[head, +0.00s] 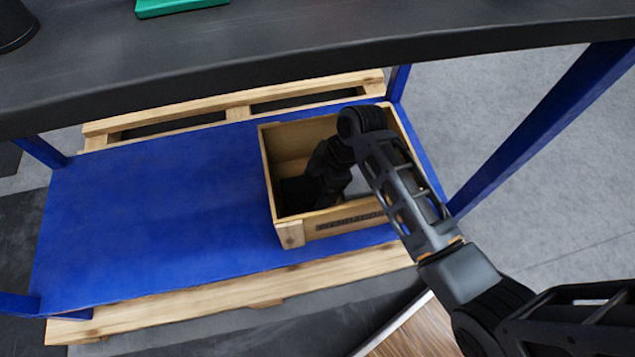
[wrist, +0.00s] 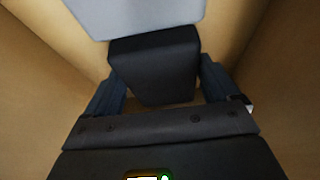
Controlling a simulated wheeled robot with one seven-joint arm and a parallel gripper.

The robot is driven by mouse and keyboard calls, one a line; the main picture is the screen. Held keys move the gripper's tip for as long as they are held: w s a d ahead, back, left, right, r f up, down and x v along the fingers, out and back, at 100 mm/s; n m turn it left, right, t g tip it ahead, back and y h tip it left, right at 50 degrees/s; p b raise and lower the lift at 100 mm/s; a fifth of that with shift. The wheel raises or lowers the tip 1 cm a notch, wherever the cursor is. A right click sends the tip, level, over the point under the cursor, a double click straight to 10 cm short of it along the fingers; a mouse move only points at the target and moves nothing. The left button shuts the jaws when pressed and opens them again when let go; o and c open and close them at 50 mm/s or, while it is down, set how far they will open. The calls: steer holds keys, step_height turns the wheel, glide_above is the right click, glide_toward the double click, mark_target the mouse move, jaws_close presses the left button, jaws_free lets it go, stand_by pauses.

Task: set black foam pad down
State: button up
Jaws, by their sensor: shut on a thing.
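The black foam pad (wrist: 154,66) shows in the wrist view between the two fingers of my gripper (wrist: 158,84), which is shut on it. In the head view my gripper (head: 318,185) reaches down inside a wooden crate (head: 347,219). A dark shape at its lower end there is partly in shadow, and I cannot tell pad from fingers. Pale wood walls surround the pad in the wrist view. Whether the pad touches the crate floor I cannot tell.
A light grey object (wrist: 135,14) lies in the crate close beside the pad. The crate stands on a blue shelf (head: 150,210), clear to its left.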

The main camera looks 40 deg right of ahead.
steer(key=o, duration=0.9)
steer(key=shift+f, duration=0.1)
steer(key=shift+c, duration=0.2)
steer(key=p+v, duration=0.4)
steer(key=v, duration=0.8)
